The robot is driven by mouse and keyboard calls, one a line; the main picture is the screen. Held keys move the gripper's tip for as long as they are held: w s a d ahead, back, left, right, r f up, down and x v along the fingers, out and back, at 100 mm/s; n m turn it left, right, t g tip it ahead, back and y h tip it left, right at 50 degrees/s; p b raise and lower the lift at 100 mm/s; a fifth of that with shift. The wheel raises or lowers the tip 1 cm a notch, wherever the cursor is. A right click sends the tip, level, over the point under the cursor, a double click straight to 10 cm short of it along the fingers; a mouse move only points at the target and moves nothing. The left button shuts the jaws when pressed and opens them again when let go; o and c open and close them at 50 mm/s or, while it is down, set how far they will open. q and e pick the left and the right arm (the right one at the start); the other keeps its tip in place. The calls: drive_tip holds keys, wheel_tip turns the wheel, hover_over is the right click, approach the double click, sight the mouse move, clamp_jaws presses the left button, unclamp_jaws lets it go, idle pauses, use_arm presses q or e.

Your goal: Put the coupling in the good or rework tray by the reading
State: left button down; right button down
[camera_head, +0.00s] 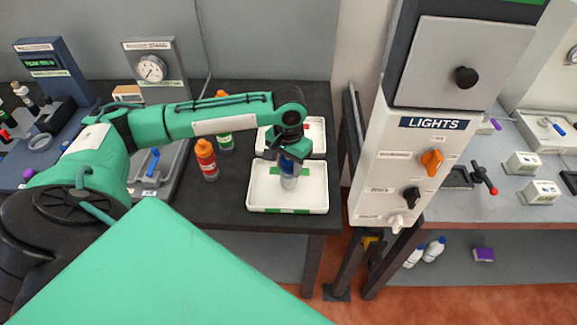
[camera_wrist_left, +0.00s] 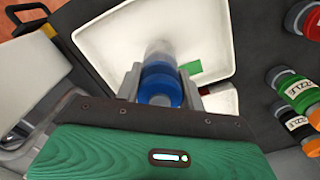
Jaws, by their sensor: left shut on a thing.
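My left gripper (camera_head: 285,153) is shut on the coupling (camera_head: 289,172), a short cylinder with a blue upper part and a pale grey lower part. It holds the coupling upright over the near white tray (camera_head: 257,199), which has a green label on its front rim and a green patch inside. In the left wrist view the coupling (camera_wrist_left: 161,84) sits between the fingers, over the white tray (camera_wrist_left: 105,38). I cannot tell whether its bottom touches the tray floor. A second white tray (camera_head: 318,146) with a red mark lies behind, partly hidden by the gripper. My right gripper is not in view.
An orange bottle (camera_head: 206,161) and a green-labelled bottle (camera_head: 224,138) stand left of the trays. A dial gauge stand (camera_head: 152,68) and a unit with a green display (camera_head: 42,63) stand at back left; their readings are too small. The lights panel (camera_head: 415,170) rises at right.

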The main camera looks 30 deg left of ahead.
use_arm(q)
drive_tip(key=shift+f, duration=0.65)
drive_tip(key=c, duration=0.9)
unclamp_jaws()
drive_tip(key=shift+f, duration=0.15)
drive_tip(key=shift+o, duration=0.2)
wheel_tip(320, 180, up, 12)
drive_tip(key=shift+r+b, duration=0.15)
drive_tip(key=shift+b, duration=0.55)
drive_tip(key=shift+s, duration=0.1)
